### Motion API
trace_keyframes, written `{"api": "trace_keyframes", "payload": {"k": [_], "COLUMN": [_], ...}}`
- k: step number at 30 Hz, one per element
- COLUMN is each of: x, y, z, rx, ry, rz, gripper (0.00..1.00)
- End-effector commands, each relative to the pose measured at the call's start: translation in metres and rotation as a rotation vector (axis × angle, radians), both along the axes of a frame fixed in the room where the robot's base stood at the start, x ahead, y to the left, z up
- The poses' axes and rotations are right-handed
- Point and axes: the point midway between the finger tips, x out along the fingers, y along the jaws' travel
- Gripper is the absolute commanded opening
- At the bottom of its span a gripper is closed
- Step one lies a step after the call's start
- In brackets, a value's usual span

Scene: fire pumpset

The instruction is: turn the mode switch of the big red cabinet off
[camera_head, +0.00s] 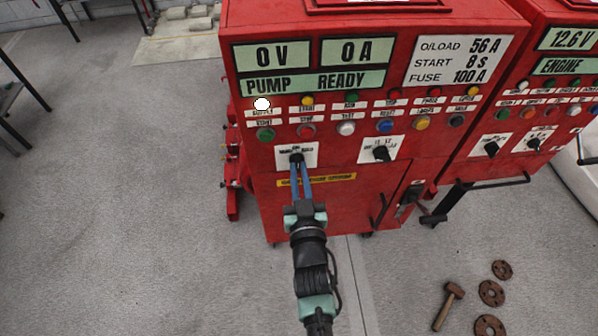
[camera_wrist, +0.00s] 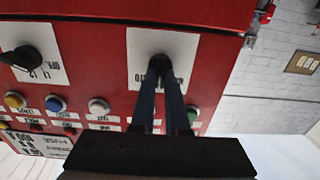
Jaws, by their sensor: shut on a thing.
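The big red cabinet (camera_head: 330,185) stands in the middle of the head view, with displays reading "0 V", "0 A" and "PUMP READY". The mode switch (camera_head: 296,158) is a black knob on a white plate at the left of its front; it also shows in the wrist view (camera_wrist: 158,66). My gripper (camera_head: 299,166) reaches up to it from below. Its two blue fingers (camera_wrist: 162,82) are shut on the knob, one on each side. The fingers cover much of the knob, and I cannot tell its exact setting.
A second black knob (camera_head: 381,153) on a white plate sits to the right. Coloured buttons line the panel above. A black handle (camera_head: 378,211) and lever (camera_head: 432,219) stick out lower right. A hammer (camera_head: 448,304) and round flanges (camera_head: 491,293) lie on the floor. The floor at left is clear.

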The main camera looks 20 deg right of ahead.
Motion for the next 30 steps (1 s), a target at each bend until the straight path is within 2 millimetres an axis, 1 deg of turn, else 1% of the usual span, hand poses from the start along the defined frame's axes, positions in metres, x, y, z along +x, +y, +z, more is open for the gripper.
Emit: {"api": "trace_keyframes", "payload": {"k": [2, 3, 5, 6, 8, 16, 20, 23, 25, 30], "x": [0.000, 0.000, 0.000, 0.000, 0.000, 0.000, -0.005, -0.016, -0.026, -0.057], "y": [0.000, 0.000, 0.000, 0.000, 0.000, 0.000, 0.001, 0.004, 0.007, 0.015], "z": [-0.001, -0.001, -0.001, -0.001, -0.001, 0.000, -0.002, -0.003, -0.003, -0.004], "rx": [-0.001, -0.001, -0.001, -0.001, -0.001, -0.001, -0.001, -0.002, -0.002, 0.000], "ry": [0.001, 0.001, 0.001, 0.001, 0.001, 0.000, 0.001, 0.001, 0.002, 0.003], "rz": [0.000, 0.000, 0.000, 0.000, 0.000, 0.000, -0.001, -0.001, -0.001, -0.002], "gripper": [0.00, 0.14, 0.25, 0.32, 0.42, 0.42, 0.42, 0.42, 0.42, 0.42]}}
